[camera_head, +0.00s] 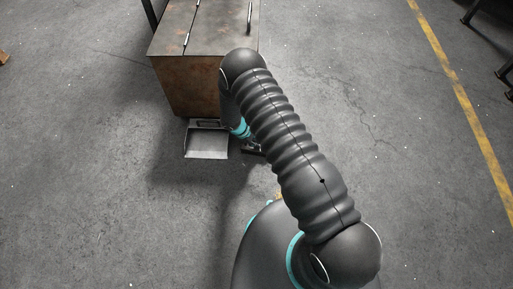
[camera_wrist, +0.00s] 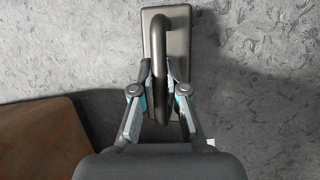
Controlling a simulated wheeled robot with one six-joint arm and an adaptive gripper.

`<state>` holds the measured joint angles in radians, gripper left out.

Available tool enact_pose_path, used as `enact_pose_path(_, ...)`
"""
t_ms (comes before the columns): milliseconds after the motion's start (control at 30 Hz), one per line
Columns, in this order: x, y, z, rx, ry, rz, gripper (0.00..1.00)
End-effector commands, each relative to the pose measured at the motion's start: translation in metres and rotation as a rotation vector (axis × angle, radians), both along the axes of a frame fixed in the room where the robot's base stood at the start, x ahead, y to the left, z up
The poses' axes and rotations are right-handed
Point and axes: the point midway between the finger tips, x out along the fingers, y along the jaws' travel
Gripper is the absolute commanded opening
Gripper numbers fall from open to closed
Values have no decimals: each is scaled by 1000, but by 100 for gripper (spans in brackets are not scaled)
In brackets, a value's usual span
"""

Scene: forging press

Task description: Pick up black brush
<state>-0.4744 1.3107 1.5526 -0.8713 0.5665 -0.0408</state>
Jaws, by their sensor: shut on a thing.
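The black brush (camera_wrist: 180,40) is at the top middle of the wrist view, with a dark rectangular block and a looped handle over it. My gripper (camera_wrist: 160,72) is shut on the handle, one finger on each side of it. The brush appears close to the grey floor; I cannot tell whether it touches it. In the head view, a dark part of the brush (camera_head: 252,150) shows beside the metal dustpan, and my arm hides most of my gripper and the brush.
A rusty metal box (camera_head: 185,85) with a hinged lid stands just behind the dustpan (camera_head: 207,146). The box's brown side (camera_wrist: 40,135) fills the lower left of the wrist view. The floor to the right is open up to a yellow line (camera_head: 455,85).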

Motion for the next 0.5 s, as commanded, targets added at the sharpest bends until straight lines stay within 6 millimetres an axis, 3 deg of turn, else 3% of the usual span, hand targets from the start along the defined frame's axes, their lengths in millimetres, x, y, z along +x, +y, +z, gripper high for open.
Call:
enact_pose_path(267,0,0,3,0,0,0,0)
enact_pose_path(500,1,0,24,1,-3,-1,0)
